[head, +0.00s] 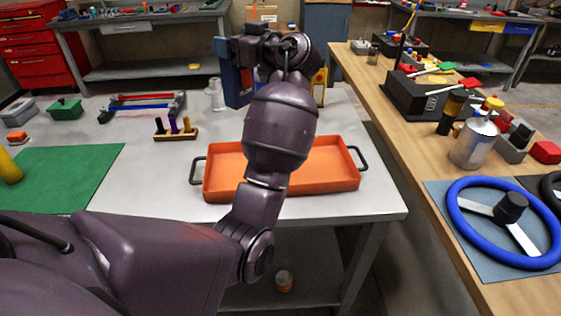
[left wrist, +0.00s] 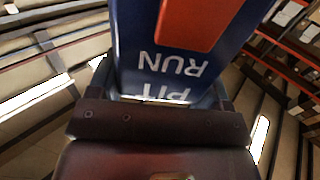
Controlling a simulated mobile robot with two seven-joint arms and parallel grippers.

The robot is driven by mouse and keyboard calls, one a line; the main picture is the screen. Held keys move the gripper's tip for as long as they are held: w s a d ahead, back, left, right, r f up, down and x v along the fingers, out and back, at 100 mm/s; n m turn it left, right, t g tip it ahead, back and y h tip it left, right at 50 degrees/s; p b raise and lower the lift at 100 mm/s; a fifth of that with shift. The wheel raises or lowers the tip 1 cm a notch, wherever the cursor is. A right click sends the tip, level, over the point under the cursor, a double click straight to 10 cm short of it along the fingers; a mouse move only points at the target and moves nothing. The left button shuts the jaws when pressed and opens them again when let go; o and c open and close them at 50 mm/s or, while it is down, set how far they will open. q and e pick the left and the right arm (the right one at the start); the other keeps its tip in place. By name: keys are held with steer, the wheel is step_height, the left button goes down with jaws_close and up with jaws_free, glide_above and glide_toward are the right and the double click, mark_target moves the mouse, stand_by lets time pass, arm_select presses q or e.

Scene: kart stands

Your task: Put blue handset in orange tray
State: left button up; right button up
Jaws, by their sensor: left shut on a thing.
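The orange tray (head: 222,180) lies on the pale table with black handles at both ends. My left forearm crosses in front of its middle, and what shows of its floor is empty. My left gripper (head: 236,47) is raised beyond the tray's far edge. It is shut on a blue thing (head: 220,47), which seems to be the blue handset and is mostly hidden. In the left wrist view the fingers (left wrist: 160,95) flank a blue surface marked "PIT RUN" with an orange-red patch. My right gripper is not in view.
A clear bottle (head: 216,95), a small wooden rack (head: 176,134) and a green mat (head: 70,172) lie left. A wooden bench (head: 400,140) with a blue steering wheel (head: 455,220) is right.

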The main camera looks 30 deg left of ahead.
mark_target(246, 102)
arm_select(q)
step_height(246, 102, down, 14)
steer(key=shift+s+r+b, duration=0.1)
steer(key=shift+r+b, duration=0.15)
steer(key=shift+b, duration=0.5)
step_height(246, 102, down, 6)
steer(key=shift+b, duration=0.35)
steer(key=shift+f, duration=0.1)
steer(key=shift+f, duration=0.15)
steer(key=o, duration=1.3)
steer(key=shift+o, duration=0.3)
